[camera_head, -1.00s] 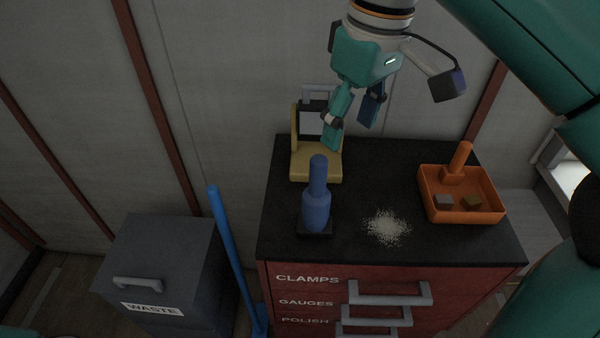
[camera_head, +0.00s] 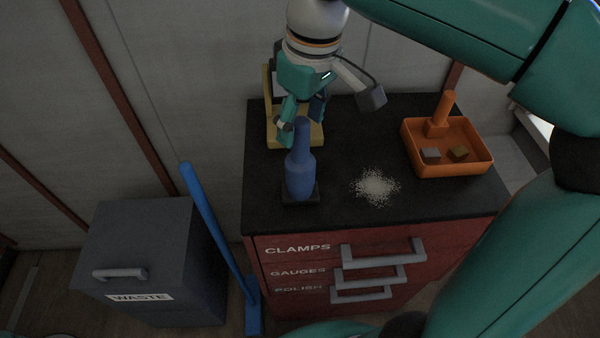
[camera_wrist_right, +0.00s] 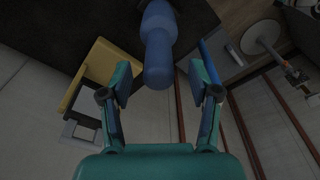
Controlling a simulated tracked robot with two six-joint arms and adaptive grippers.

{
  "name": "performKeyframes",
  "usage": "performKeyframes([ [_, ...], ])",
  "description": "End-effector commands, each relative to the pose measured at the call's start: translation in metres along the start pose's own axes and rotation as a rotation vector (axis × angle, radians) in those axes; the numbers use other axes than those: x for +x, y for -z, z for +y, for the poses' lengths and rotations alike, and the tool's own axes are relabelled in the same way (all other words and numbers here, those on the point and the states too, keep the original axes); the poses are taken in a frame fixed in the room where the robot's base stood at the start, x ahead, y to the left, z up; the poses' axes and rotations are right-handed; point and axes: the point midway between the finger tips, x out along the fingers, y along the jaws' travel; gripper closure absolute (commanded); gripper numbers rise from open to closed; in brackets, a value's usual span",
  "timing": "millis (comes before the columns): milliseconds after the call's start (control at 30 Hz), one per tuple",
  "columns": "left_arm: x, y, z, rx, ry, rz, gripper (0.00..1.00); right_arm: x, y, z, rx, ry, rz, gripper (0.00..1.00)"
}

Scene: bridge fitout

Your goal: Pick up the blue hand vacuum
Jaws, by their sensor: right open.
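The blue hand vacuum (camera_head: 300,176) stands upright on a dark base on the black top of the drawer cabinet, near its left front edge. My right gripper (camera_head: 303,115) is open and empty, just behind and above the vacuum's narrow top. In the right wrist view, the vacuum (camera_wrist_right: 158,45) lies ahead of the open fingers (camera_wrist_right: 158,85), its handle end reaching toward the space between them. I cannot tell whether any finger touches it. My left gripper is not in view.
A yellow stand (camera_head: 310,137) is behind the vacuum, partly hidden by my gripper. Pale powder (camera_head: 376,187) lies to its right, then an orange tray (camera_head: 448,168) with small blocks. A blue broom (camera_head: 212,220) and grey waste bin (camera_head: 150,245) stand left of the cabinet.

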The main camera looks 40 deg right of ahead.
Motion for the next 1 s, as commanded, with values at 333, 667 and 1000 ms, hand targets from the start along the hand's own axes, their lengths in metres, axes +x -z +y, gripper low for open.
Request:
performKeyframes([
  [333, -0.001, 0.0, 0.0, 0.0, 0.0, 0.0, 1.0, 0.035, 0.0, 0.002, 0.002, 0.0, -0.004, 0.38],
  [667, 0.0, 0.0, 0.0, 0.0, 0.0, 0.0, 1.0, 0.055, 0.001, 0.002, 0.002, 0.0, 0.0, 0.38],
  [1000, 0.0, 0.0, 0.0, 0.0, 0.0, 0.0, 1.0, 0.054, 0.001, 0.002, 0.002, 0.0, 0.0, 0.78],
])
